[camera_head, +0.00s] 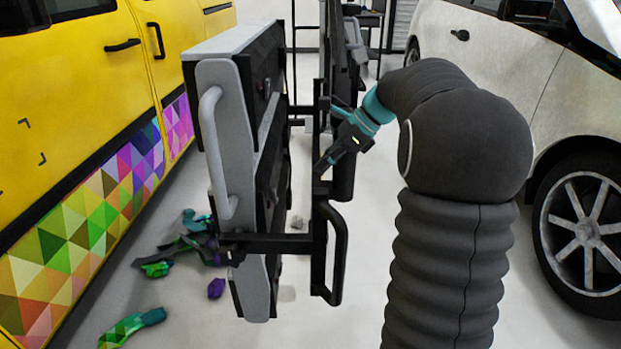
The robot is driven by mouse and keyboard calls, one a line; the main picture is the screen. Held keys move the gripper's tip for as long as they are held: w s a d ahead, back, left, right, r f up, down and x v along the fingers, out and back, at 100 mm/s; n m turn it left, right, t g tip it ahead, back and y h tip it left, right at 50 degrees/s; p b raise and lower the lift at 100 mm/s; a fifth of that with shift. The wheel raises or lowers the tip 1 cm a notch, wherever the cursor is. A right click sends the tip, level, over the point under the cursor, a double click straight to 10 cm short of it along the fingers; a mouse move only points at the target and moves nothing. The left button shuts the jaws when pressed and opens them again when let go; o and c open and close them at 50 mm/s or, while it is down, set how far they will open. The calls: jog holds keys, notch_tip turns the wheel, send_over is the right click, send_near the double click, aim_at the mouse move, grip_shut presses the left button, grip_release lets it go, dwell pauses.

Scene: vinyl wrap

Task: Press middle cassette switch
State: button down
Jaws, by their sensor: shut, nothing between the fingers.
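A tall grey and black unit (222,130) stands in the middle, seen edge-on, with stacked dark panels on its right face. The middle dark panel (269,171) of the stack faces right. My gripper (323,169) is shut and empty. It points down and left from my arm, by a black upright frame to the right of the panels. I see a gap between it and the panels, but cannot tell whether it touches the frame.
The black frame (338,240) with a looped handle stands close below my gripper. A yellow van (75,110) is on the left, a white car (560,75) on the right. Crumpled vinyl scraps (190,245) lie on the floor at lower left.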

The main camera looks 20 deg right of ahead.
aim_at(275, 196)
jog(key=shift+v, duration=0.85)
jog(key=shift+w+d+f+h+b, duration=0.1)
jog(key=shift+f+h+b, duration=0.05)
jog(key=shift+f+b, duration=0.3)
jog(key=shift+w+d+f+h+b, duration=0.1)
jog(key=shift+w+f+h+b, duration=0.1)
jog(key=shift+b, duration=0.35)
jog(key=a+r+b+x, duration=0.1)
jog(key=a+x, duration=0.1)
jog(key=x, duration=1.1)
jog(key=shift+w+a+r, duration=0.15)
jog(key=shift+w+r, duration=0.05)
jog(key=shift+r, duration=0.15)
